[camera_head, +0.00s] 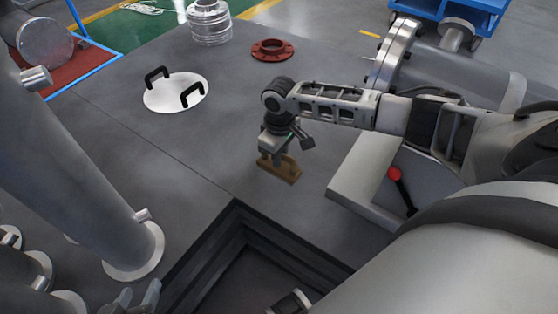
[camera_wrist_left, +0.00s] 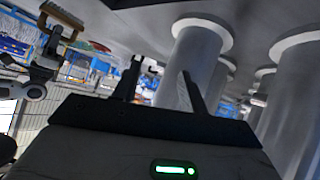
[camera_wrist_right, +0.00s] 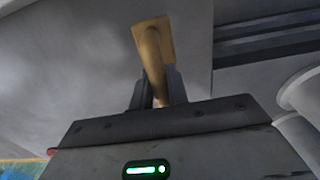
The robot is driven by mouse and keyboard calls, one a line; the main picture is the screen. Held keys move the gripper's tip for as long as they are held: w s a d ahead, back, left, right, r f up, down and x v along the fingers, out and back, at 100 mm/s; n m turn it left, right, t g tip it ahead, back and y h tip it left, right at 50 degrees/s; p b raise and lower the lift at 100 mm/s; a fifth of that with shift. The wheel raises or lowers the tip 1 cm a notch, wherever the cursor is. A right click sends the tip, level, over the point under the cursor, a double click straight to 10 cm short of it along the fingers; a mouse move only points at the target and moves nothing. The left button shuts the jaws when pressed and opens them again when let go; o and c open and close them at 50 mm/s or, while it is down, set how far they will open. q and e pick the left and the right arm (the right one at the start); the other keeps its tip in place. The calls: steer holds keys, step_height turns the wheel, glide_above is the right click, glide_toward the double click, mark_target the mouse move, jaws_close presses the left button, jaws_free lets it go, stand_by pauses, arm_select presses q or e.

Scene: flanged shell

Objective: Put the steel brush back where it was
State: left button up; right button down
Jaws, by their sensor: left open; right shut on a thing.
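The steel brush (camera_head: 284,173) has a brown wooden block and a handle. My right gripper (camera_head: 275,155) is shut on its handle, over the grey deck right of centre in the head view. The head view does not settle whether the brush touches the deck. The right wrist view shows the handle (camera_wrist_right: 152,55) between the fingers and the block beyond; the bristles are hidden there. The brush (camera_wrist_left: 62,15) also shows at the upper left of the left wrist view. My left gripper (camera_head: 138,296) is open and empty at the bottom left, near the square opening.
A stepped square opening (camera_head: 190,275) lies in front of the brush. A grey box (camera_head: 350,180) with a red-knobbed lever (camera_head: 396,177) stands right of it. A lid with two black handles (camera_head: 165,100), a red flange (camera_head: 272,49) and metal rings (camera_head: 209,25) sit farther back.

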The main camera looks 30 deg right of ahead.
steer(key=shift+w+d+f+b, duration=0.2)
steer(key=shift+w+f+b, duration=0.15)
steer(key=shift+f+b, duration=0.35)
steer(key=shift+w+d+f+b, duration=0.15)
steer(key=shift+w+f+b, duration=0.1)
steer(key=shift+b, duration=0.25)
steer(key=shift+w+d+f+b, duration=0.1)
steer(key=shift+w+f+b, duration=0.1)
steer(key=shift+f+b, duration=0.4)
step_height(320, 180, down, 2)
steer(key=b, duration=0.5)
steer(key=shift+w+f, duration=0.1)
steer(key=shift+f, duration=0.1)
arm_select(q)
steer(key=d+r+t+h, duration=0.1)
steer(key=w+d+r+t+h, duration=0.1)
steer(key=d+t, duration=0.1)
arm_select(e)
steer(key=shift+r, duration=0.1)
steer(key=c, duration=1.4)
jaws_free()
steer(key=shift+o, duration=0.2)
